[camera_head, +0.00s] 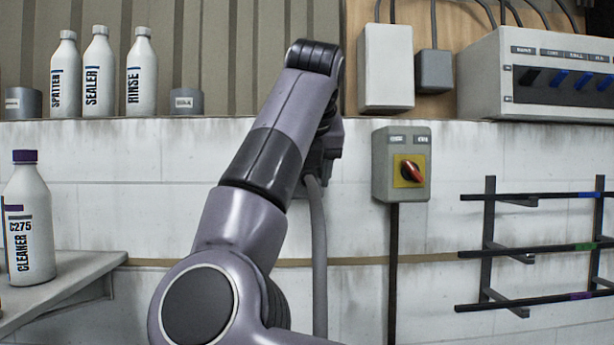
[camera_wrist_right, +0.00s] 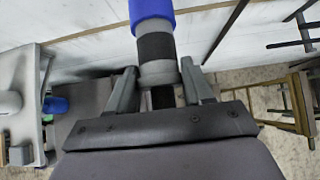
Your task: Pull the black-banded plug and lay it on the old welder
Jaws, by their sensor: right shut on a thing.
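My right gripper (camera_wrist_right: 159,76) is shut on a thick cylindrical plug (camera_wrist_right: 155,46) in the right wrist view. The plug has a grey collar between the fingers, a wide black band above it and a blue part that runs out of the top of the picture. In the head view my raised arm stands in the middle and hides the gripper and most of what it holds. A grey cable (camera_head: 318,260) hangs down just behind my arm; its top end is hidden. I cannot pick out the old welder for certain. My left gripper is not in view.
A red-knobbed switch box (camera_head: 400,165) is on the wall right of my arm. Racks with dark bars (camera_head: 540,248) stick out at the lower right. A switch panel (camera_head: 480,75) sits on the ledge. A cleaner bottle (camera_head: 28,225) stands on the left shelf (camera_head: 75,275). A wooden stool (camera_wrist_right: 297,103) stands at right.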

